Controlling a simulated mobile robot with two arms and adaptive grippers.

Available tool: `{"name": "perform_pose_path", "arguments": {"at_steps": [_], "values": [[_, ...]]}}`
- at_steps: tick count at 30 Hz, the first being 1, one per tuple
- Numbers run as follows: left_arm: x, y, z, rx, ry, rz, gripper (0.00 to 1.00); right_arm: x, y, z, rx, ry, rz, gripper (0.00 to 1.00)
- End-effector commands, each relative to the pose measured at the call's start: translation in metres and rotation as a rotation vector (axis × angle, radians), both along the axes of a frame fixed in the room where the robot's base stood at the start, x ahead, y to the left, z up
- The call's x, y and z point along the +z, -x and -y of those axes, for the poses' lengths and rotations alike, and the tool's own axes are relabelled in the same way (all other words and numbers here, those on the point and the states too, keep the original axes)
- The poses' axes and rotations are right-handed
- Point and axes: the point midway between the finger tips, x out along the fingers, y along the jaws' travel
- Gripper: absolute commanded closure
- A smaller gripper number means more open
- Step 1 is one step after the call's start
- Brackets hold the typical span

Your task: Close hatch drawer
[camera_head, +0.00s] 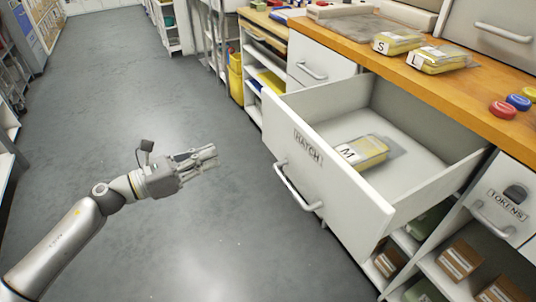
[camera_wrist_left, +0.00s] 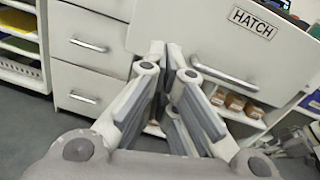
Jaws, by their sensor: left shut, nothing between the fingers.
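The white hatch drawer (camera_head: 335,192) is pulled well out from under the wooden counter in the head view. Its front has a HATCH label and a metal bar handle (camera_head: 297,187). A yellow packet marked M (camera_head: 365,151) lies inside. My left gripper (camera_head: 212,158) is shut and empty, apart from the drawer and to the left of its front. In the left wrist view, the drawer front (camera_wrist_left: 205,40) and its handle (camera_wrist_left: 224,73) lie beyond the left gripper (camera_wrist_left: 173,50).
Packets marked S (camera_head: 398,42) and L (camera_head: 440,60) lie on the counter (camera_head: 400,75). Red and blue round tokens (camera_head: 502,110) sit at its right. A closed TOKENS drawer (camera_head: 503,205) is at the right, above shelves with boxes. The grey floor left of the drawer is clear.

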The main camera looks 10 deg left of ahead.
Motion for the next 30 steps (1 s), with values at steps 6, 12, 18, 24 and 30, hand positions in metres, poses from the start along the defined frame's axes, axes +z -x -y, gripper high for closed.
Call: {"name": "perform_pose_path", "arguments": {"at_steps": [6,12,18,24,30], "values": [[0.003,0.013,0.015,-0.066,-0.105,0.105,1.0,0.008,0.006,0.001,-0.001,0.0,0.009,1.0],[0.006,0.001,0.031,-0.067,-0.103,0.107,1.0,0.013,0.006,0.001,-0.001,0.0,0.009,1.0],[0.007,-0.019,0.059,-0.067,-0.101,0.106,1.0,0.017,0.006,0.001,-0.001,0.0,0.009,1.0],[0.007,-0.042,0.09,-0.066,-0.099,0.105,1.0,0.021,0.006,0.001,-0.001,0.0,0.009,1.0],[0.005,-0.061,0.116,-0.066,-0.099,0.103,1.0,0.023,0.006,0.001,-0.001,0.0,0.009,1.0]]}}
